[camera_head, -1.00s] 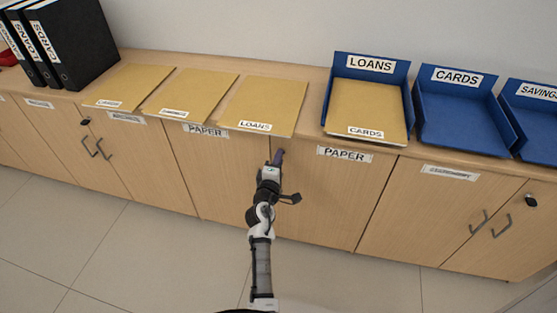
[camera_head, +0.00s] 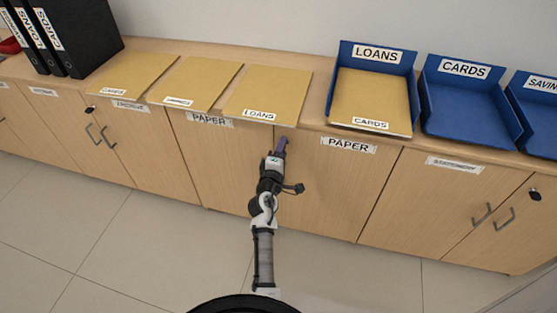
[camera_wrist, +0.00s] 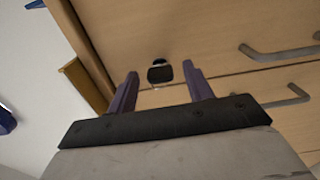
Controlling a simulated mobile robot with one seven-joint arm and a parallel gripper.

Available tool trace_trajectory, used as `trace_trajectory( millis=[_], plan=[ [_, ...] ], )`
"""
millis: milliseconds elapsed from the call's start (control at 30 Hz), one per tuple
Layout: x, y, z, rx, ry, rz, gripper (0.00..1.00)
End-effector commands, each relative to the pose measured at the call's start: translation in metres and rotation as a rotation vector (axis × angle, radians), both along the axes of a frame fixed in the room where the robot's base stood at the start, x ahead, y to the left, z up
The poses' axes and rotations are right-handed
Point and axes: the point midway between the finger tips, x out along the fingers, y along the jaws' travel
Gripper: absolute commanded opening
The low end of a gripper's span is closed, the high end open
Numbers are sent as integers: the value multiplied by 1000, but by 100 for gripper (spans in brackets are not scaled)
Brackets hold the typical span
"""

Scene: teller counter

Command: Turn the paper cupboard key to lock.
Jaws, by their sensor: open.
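The paper cupboard (camera_head: 315,190) is a pair of pale wood doors labelled PAPER below the counter. Its black lock with the key (camera_wrist: 160,73) shows in the wrist view, near the seam between the doors. I cannot make out which way the key is turned. My gripper (camera_head: 281,145) is at the top of the doors, near the seam, and hides the lock in the head view. In the wrist view my gripper (camera_wrist: 160,82) is open, its purple fingers on either side of the key with gaps visible. How far the fingertips are from the door is unclear.
Bar handles (camera_wrist: 285,50) lie to the right of the lock in the wrist view. Yellow folders (camera_head: 265,95) and blue trays (camera_head: 470,115) stand on the counter above. Neighbouring cupboards have black locks (camera_head: 535,194). The floor in front is clear.

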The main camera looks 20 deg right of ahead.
Motion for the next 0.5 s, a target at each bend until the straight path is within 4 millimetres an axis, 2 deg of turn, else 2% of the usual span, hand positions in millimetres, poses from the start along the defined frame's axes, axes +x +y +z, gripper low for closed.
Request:
trace_trajectory(
  millis=[167, 500],
  plan=[
    [-20, 14, -3, 0, 2, 2, 51],
    [-80, 54, -4, -1, 3, 2, 51]
  ],
)
